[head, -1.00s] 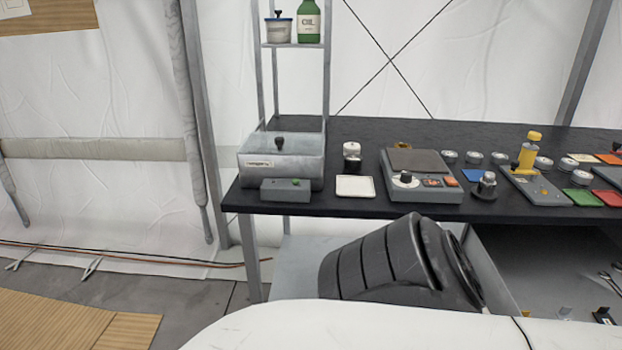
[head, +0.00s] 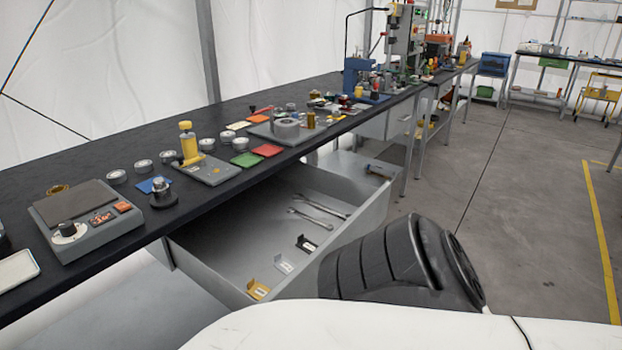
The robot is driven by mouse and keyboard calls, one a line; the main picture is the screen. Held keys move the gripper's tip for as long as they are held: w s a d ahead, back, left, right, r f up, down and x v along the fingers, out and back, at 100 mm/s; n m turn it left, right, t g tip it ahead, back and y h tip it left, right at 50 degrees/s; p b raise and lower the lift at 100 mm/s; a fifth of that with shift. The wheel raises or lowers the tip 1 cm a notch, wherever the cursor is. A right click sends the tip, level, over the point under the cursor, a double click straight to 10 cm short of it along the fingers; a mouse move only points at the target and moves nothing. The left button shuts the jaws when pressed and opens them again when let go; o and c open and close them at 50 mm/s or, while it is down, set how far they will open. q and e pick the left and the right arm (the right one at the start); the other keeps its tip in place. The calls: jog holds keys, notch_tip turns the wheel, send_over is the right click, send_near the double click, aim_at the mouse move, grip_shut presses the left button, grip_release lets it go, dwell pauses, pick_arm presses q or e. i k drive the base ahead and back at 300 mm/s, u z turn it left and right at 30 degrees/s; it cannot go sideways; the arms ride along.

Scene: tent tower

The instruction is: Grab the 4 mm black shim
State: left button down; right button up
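In the head view an open drawer (head: 225,262) under the black bench holds three small shims in a row near its front. A black shim (head: 307,244) with a pale label is farthest back in the row. A silver-grey shim (head: 284,265) is in the middle, and a yellow-gold shim (head: 258,290) is nearest. The labels are too small to read, so I cannot tell the thickness. A dark arm part of mine stands right of the drawer and may cover its front right part. Neither gripper shows.
Two wrenches (head: 318,211) lie at the back of the drawer. The black bench (head: 95,158) carries a scale (head: 88,218), a yellow-topped tool (head: 188,143), coloured pads and several round tins. A blue press (head: 360,78) stands farther along. The floor (head: 515,200) at right is clear.

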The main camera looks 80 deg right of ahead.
aim_at(305, 244)
jog(key=z, duration=0.4)
jog(key=i, duration=0.95)
jog(key=z, duration=1.55)
